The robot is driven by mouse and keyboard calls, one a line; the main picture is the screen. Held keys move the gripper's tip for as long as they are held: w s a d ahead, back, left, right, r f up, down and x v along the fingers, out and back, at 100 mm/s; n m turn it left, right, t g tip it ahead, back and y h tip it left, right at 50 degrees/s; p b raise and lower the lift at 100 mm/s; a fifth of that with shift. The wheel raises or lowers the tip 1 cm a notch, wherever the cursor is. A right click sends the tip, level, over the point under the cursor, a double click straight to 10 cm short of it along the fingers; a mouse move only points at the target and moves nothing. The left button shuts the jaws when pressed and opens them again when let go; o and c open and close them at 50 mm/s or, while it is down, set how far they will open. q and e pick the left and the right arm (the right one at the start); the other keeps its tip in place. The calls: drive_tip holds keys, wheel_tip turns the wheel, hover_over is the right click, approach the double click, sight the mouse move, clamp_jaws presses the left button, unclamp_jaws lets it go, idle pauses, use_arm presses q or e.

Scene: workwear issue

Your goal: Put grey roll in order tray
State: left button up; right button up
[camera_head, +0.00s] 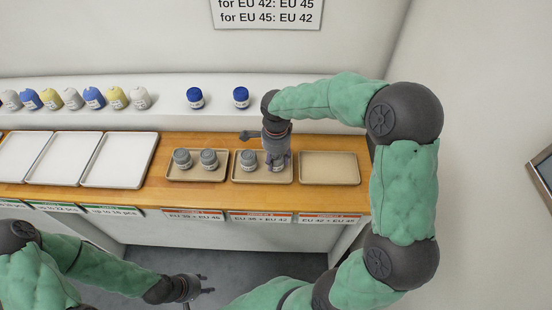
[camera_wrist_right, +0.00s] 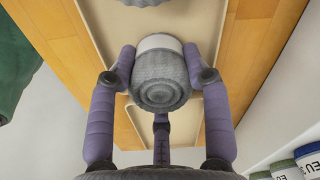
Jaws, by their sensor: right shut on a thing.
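My right gripper (camera_head: 278,163) is over the middle tan tray (camera_head: 262,182). In the right wrist view its purple fingers (camera_wrist_right: 160,75) are shut on a grey roll (camera_wrist_right: 160,92) with a white band. In the head view that roll is mostly hidden by the gripper. Another grey roll (camera_head: 248,160) stands in the same tray, left of the gripper. Two more grey rolls (camera_head: 182,159) (camera_head: 208,159) stand in the left tan tray (camera_head: 197,179). The right tan tray (camera_head: 328,168) is empty. My left gripper (camera_head: 207,284) is open and empty, low in front of the counter.
Blue rolls (camera_head: 195,98) (camera_head: 241,97) and a row of white, blue, yellow and grey rolls (camera_head: 72,99) stand on the back shelf. Several white trays (camera_head: 119,160) lie empty at left. Printed labels (camera_head: 260,217) line the counter's front edge.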

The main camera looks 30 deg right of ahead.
drive_tip(key=shift+f, duration=0.1)
drive_tip(key=o, duration=1.1)
drive_tip(key=shift+o, duration=0.2)
drive_tip(key=shift+r, duration=0.25)
wheel_tip(320, 180, up, 12)
drive_tip(key=p, duration=0.3)
drive_tip(key=shift+s, duration=0.15)
drive_tip(key=shift+a+f, duration=0.1)
